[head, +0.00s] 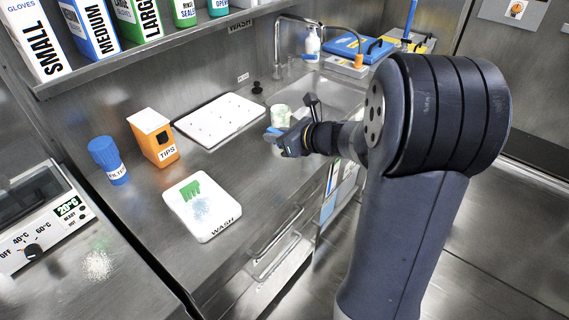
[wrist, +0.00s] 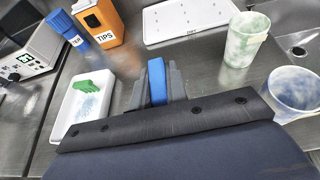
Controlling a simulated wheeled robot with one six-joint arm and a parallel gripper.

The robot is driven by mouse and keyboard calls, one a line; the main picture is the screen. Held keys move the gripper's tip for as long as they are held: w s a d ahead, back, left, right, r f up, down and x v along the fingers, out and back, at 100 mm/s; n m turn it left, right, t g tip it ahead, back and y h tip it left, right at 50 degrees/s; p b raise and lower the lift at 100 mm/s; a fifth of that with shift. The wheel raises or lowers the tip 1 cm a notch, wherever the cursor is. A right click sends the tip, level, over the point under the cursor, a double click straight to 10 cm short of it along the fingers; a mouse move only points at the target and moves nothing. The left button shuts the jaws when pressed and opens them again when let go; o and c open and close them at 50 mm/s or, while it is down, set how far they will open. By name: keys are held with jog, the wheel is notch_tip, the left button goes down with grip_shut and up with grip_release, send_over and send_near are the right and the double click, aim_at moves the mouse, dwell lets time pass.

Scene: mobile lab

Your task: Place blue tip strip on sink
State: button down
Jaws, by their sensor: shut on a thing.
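My gripper (head: 274,138) is shut on the blue tip strip (wrist: 157,82), which stands upright between the fingers in the wrist view. In the head view only a small blue bit of the strip (head: 271,134) shows at the fingertips. The gripper is above the steel counter, in front of the sink (head: 335,92). The sink basin lies at the back right, beneath a curved tap, and my arm hides part of it.
Two stained cups, one green-white (wrist: 246,40) and one bluish (wrist: 292,92), stand right of the gripper. A white WASH tray (head: 228,229) holds a green piece. An orange TIPS box (head: 153,138), blue FILTER container (head: 108,161) and white drying tray (head: 220,118) stand on the counter.

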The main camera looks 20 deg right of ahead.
jog(key=b, duration=0.1)
send_over(280, 172)
notch_tip(280, 172, down, 6)
jog(key=shift+r, duration=0.1)
jog(key=shift+a+f+b, duration=0.1)
jog(key=shift+f+b, duration=0.55)
jog(key=shift+f, duration=1.45)
jog(key=shift+f, duration=0.15)
jog(key=c, duration=1.4)
grip_release()
jog(key=shift+r, duration=0.3)
jog(key=p+v, duration=0.1)
jog(key=v, duration=1.1)
jog(key=shift+s+f, duration=0.1)
jog(key=shift+f, duration=0.05)
